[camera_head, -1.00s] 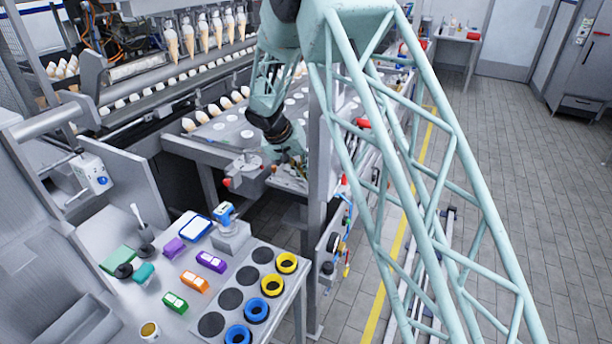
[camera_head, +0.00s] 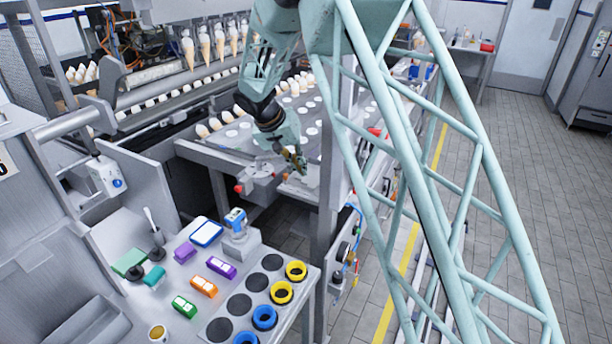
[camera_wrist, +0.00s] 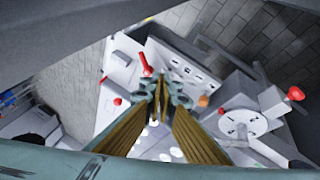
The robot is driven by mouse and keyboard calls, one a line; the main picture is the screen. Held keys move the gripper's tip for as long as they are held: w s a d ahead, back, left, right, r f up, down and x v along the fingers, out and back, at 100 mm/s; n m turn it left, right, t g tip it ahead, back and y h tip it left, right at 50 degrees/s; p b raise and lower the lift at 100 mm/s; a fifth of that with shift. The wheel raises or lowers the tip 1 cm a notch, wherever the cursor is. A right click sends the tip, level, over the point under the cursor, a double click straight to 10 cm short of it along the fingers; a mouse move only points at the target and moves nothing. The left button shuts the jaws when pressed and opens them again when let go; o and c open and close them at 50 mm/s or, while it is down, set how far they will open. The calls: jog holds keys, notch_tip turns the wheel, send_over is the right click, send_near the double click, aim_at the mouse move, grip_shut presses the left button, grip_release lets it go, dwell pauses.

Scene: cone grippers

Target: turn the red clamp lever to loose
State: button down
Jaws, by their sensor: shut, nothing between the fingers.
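My gripper (camera_head: 298,166) hangs above the grey fixture plate at the front of the machine in the head view. In the wrist view its fingers (camera_wrist: 160,92) are shut with nothing between them. A red lever (camera_wrist: 145,64) stands on the grey fixture (camera_wrist: 125,75), just beyond and left of the fingertips, apart from them in the picture. A round plate (camera_wrist: 238,122) with dark marks lies to the right, with a red-knobbed handle (camera_wrist: 295,93) beside it. I cannot tell for certain which red part is the clamp lever. My fingers hide part of the fixture.
A smaller red knob (camera_wrist: 117,101) and an orange knob (camera_wrist: 203,101) flank the fingertips. In the head view, a side table (camera_head: 150,295) with coloured blocks and rings stands in front. A tray with white discs (camera_head: 232,134) lies behind my gripper.

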jog(key=shift+v, duration=1.9)
jog(key=shift+d, duration=0.1)
